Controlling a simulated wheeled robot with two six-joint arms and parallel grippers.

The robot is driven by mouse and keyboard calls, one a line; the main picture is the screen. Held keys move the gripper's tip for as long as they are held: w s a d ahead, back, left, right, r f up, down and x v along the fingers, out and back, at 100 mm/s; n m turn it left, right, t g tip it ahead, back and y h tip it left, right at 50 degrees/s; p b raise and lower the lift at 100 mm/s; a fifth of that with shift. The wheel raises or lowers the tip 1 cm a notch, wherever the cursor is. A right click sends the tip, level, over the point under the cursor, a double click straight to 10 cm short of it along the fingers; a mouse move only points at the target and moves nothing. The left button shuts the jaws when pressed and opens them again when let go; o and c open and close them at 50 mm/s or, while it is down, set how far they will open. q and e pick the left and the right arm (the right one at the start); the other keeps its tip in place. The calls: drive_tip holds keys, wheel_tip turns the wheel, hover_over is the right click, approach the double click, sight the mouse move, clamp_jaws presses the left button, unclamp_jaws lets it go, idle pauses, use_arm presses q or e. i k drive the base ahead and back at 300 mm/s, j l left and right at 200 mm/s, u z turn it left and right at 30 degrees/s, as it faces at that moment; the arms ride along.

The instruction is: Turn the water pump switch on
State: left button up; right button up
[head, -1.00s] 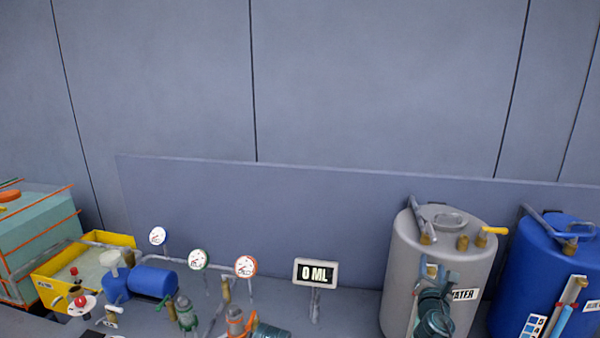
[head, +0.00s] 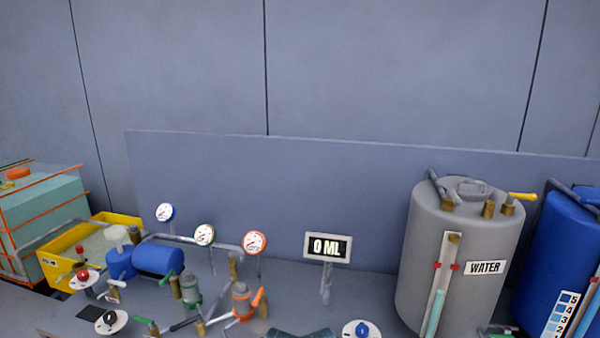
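Several round switches on white discs show in the head view, and I cannot read which pump each belongs to. A blue-knobbed switch (head: 362,331) sits at the bottom edge, left of the grey tank labelled WATER (head: 462,235). A black-knobbed switch (head: 110,322) is at the lower left, and a red-knobbed switch (head: 84,279) is above it. No gripper fingers can be made out.
A display (head: 327,247) reads 0 ML. Pipes, valves and several gauges (head: 255,243) stand left of it. A blue pump-like cylinder (head: 157,259) is beside a yellow tray (head: 60,262). A blue tank (head: 565,255) stands at the far right.

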sight(111, 316)
drive_tip(key=u, duration=1.35)
